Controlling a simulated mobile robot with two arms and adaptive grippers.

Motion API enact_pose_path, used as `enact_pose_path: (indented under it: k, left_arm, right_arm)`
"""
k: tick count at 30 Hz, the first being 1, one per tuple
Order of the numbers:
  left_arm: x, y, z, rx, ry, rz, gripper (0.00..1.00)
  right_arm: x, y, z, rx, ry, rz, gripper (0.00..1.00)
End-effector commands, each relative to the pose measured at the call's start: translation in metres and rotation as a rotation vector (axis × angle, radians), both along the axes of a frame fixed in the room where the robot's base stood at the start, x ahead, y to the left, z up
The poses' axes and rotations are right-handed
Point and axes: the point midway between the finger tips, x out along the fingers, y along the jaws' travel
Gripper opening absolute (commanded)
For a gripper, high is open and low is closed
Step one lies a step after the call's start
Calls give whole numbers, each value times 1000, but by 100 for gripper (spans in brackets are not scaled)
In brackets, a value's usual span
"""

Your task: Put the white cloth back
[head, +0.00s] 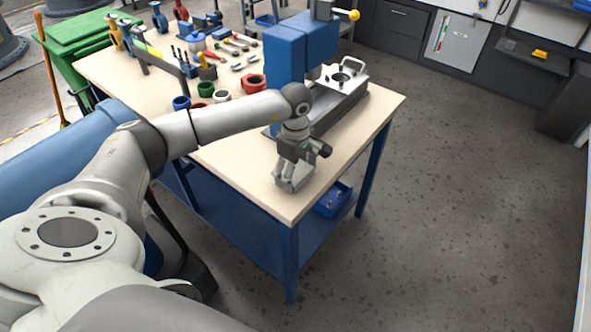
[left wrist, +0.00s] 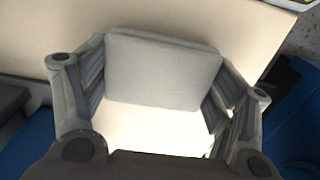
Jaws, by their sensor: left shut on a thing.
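My left gripper (head: 290,180) points down over the near right corner of the wooden worktable (head: 243,180). In the left wrist view its two fingers (left wrist: 155,100) stand on either side of the folded white cloth (left wrist: 163,72) and are shut on it. The cloth looks pale grey there and spans the gap between the fingers. In the head view the cloth is mostly hidden by the fingers and hard to make out. I cannot tell whether it touches the tabletop. My right gripper does not show.
A blue machine (head: 285,55) and a white valve part (head: 342,75) on a grey base stand behind the gripper. Coloured rings, including a red one (head: 253,83), and tools lie farther left. A blue bin (head: 333,200) sits on the lower shelf.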

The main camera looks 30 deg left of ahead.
Motion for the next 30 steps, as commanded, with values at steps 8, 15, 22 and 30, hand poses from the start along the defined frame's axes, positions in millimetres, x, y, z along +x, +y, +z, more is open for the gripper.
enact_pose_path:
  k: [8,15,22,30]
  left_arm:
    - [0,0,-3,0,0,1,89]
    - [0,0,-3,0,1,1,100]
    - [0,0,-2,0,1,1,100]
    - [1,1,31,1,-5,1,100]
  right_arm:
    - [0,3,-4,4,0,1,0]
    - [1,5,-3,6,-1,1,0]
    - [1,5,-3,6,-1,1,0]
    - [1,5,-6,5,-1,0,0]
